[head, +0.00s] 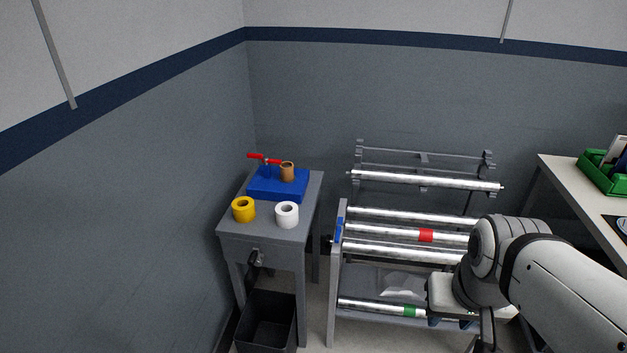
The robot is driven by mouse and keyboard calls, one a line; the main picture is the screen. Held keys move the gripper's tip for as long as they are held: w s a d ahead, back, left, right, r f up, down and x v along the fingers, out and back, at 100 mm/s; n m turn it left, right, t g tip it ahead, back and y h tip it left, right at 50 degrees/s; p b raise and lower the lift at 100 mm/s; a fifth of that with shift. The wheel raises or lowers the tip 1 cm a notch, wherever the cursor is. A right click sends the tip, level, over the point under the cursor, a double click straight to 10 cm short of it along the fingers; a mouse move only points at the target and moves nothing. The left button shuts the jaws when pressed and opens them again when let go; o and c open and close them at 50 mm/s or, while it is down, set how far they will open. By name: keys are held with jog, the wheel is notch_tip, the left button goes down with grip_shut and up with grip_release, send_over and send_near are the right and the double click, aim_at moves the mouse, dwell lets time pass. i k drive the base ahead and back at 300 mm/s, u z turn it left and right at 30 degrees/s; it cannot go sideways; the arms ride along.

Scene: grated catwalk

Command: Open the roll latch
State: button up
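No part is clearly marked as the roll latch. A metal frame with several shiny rollers (400,249) stands right of centre. A blue plate (339,229) and a small dark part sit at its left end. One roller has a red band (426,236), and a lower one a green band (409,311). A red lever (264,158) sticks up from a blue block on the small table. My gripper (462,325) is at the lower right, in front of the rollers' right ends and hiding them. Its fingers are partly out of frame, so its opening is unclear.
The grey side table (262,222) carries the blue block (278,188), a brown roll (287,171), a yellow roll (243,209) and a white roll (287,214). A dark bin (268,318) stands below. A bench (575,190) with a green tray (603,176) is at right.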

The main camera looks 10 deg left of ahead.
aim_at(265, 159)
jog(key=k, duration=1.3)
jog(key=u, duration=0.55)
jog(key=i, duration=1.05)
jog(key=u, duration=0.45)
jog(key=i, duration=1.35)
jog(key=z, duration=0.65)
jog(key=k, duration=0.7)
jog(key=z, duration=0.2)
jog(key=i, duration=0.25)
jog(key=u, duration=0.15)
